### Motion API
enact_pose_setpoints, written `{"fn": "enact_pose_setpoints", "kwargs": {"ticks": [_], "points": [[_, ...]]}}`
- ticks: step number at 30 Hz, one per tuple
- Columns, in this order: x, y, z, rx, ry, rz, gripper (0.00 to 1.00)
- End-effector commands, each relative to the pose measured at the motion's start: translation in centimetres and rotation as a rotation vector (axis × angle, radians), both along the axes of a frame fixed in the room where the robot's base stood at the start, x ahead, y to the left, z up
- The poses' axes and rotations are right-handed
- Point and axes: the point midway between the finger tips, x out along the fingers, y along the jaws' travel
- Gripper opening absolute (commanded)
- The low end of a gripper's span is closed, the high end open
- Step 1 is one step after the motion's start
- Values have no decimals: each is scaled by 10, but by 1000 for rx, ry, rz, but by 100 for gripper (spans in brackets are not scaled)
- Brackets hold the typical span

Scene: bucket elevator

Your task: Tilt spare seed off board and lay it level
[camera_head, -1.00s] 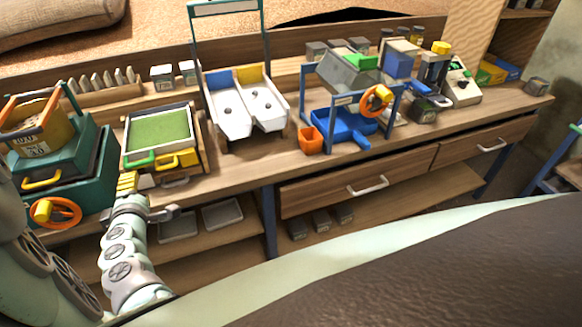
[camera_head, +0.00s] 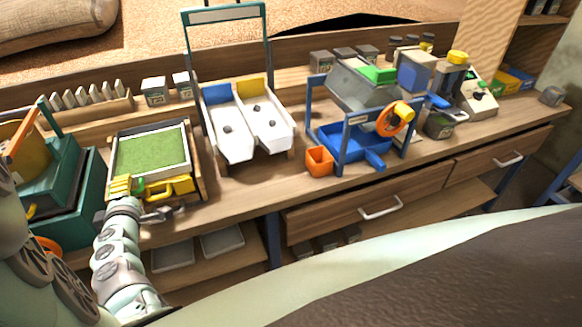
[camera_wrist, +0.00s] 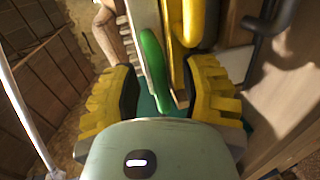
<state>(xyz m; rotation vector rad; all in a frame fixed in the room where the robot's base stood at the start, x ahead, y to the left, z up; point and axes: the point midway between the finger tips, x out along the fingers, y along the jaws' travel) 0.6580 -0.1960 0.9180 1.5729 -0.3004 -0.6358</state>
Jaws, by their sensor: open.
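The board (camera_head: 152,152) is a green panel in a pale frame, tilted in a wooden stand at the left of the bench. A green handle (camera_head: 139,187) is at its front left, with a yellow handle (camera_head: 172,187) to the right. My gripper (camera_head: 124,187) is at the board's front left corner. In the wrist view its yellow fingers stand apart, with the green handle (camera_wrist: 153,70) between them; I cannot tell whether they touch it. The yellow handle (camera_wrist: 196,35) lies just beyond, to the right. No single seed can be made out on the board.
A teal box (camera_head: 65,185) stands close left of the board. White double chutes (camera_head: 228,128) stand to its right, then an orange cup (camera_head: 319,160) and a blue tray (camera_head: 345,143). The bench's front edge is close below my gripper.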

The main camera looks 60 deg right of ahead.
Motion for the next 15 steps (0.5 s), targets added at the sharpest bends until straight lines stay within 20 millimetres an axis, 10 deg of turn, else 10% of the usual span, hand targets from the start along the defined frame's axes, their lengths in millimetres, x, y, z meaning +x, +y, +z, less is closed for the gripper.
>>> {"fn": "enact_pose_setpoints", "kwargs": {"ticks": [3, 15], "points": [[-1, -1, 0, 0, 0, -3, 47], [0, -1, 0, 1, 0, -1, 5]]}}
